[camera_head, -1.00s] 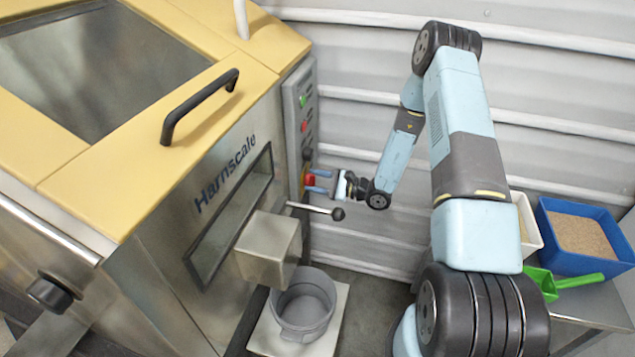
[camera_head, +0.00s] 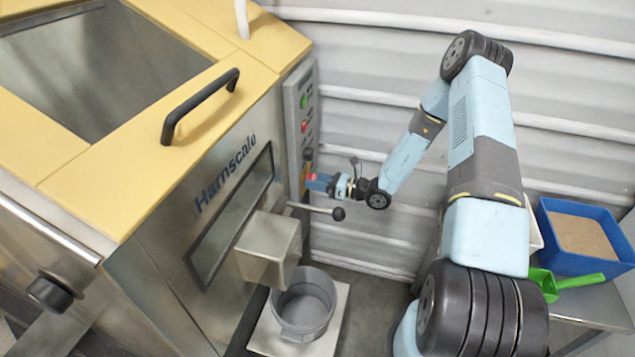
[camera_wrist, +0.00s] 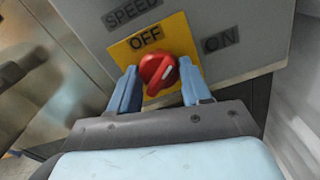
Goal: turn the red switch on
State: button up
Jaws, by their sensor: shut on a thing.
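The red switch (camera_wrist: 157,72) is a round red knob with a white mark, on a yellow plate (camera_wrist: 182,36) on the grey control panel (camera_head: 301,130). In the wrist view, the word OFF stands above the knob and ON to its right. The white mark slants across the knob's right part; I cannot tell for sure which label it faces. My gripper (camera_wrist: 159,78) is shut on the knob, one blue finger on each side. In the head view my gripper (camera_head: 316,180) reaches the panel's lower end and partly hides the knob.
A lever with a black ball (camera_head: 338,214) sticks out just below my gripper. A grey bucket (camera_head: 303,304) stands under the hopper's metal spout (camera_head: 268,250). A blue bin (camera_head: 577,238) and a green scoop (camera_head: 560,284) are at the right. A corrugated wall is behind.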

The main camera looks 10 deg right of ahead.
jog(key=m, duration=0.4)
jog(key=shift+s+a, duration=0.15)
jog(key=shift+m, duration=1.6)
jog(key=o, duration=1.1)
jog(key=shift+c, duration=0.2)
jog(key=v, duration=1.4)
jog(key=shift+w, duration=0.2)
jog(key=shift+f, duration=0.15)
